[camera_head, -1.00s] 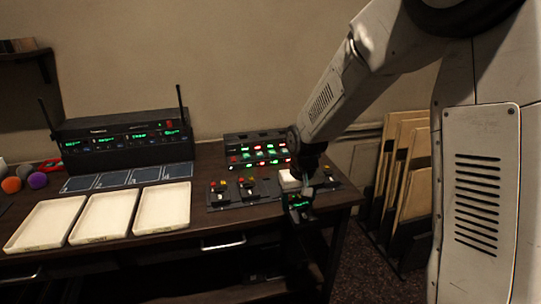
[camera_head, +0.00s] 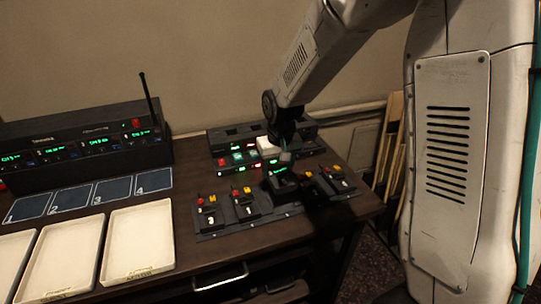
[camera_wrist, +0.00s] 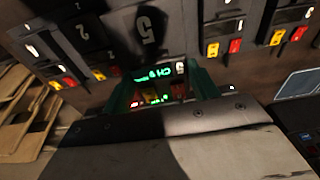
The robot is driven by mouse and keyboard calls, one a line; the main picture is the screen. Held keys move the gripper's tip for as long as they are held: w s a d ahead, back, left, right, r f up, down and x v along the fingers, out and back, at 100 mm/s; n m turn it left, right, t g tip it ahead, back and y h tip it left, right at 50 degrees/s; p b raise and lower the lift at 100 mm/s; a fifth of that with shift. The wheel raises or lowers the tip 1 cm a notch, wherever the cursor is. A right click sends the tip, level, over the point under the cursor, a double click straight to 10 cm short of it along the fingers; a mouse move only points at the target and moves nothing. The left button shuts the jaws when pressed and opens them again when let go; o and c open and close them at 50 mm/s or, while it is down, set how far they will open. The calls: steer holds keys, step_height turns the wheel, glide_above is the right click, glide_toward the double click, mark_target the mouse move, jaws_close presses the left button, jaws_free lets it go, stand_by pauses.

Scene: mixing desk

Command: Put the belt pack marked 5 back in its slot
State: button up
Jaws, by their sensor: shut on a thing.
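My gripper (camera_head: 284,160) is shut on a small dark belt pack with a lit green display. The pack (camera_wrist: 160,74) sits between the greenish fingers in the wrist view; a small, partly hidden mark on it looks like a 5. In the head view the pack (camera_head: 281,178) is low over the middle of the dark slot rack (camera_head: 225,232). The slot marked 5 (camera_wrist: 148,28) shows bare in the wrist view, just beyond the pack and partly in shadow. I cannot tell whether the pack touches the rack.
Other belt packs stand in the rack on both sides, including one marked 3 (camera_head: 210,218) and one marked 4 (camera_head: 246,207). A box with lit buttons (camera_head: 240,158) is behind. White trays (camera_head: 140,240), numbered blue pads (camera_head: 112,190) and a receiver unit (camera_head: 85,145) are left.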

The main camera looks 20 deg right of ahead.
steer(key=shift+w+d+f, duration=0.1)
steer(key=shift+w+f, duration=0.15)
steer(key=shift+f, duration=3)
steer(key=shift+s, duration=0.15)
steer(key=shift+f, duration=0.65)
steer(key=o, duration=1.5)
steer(key=shift+o, duration=0.2)
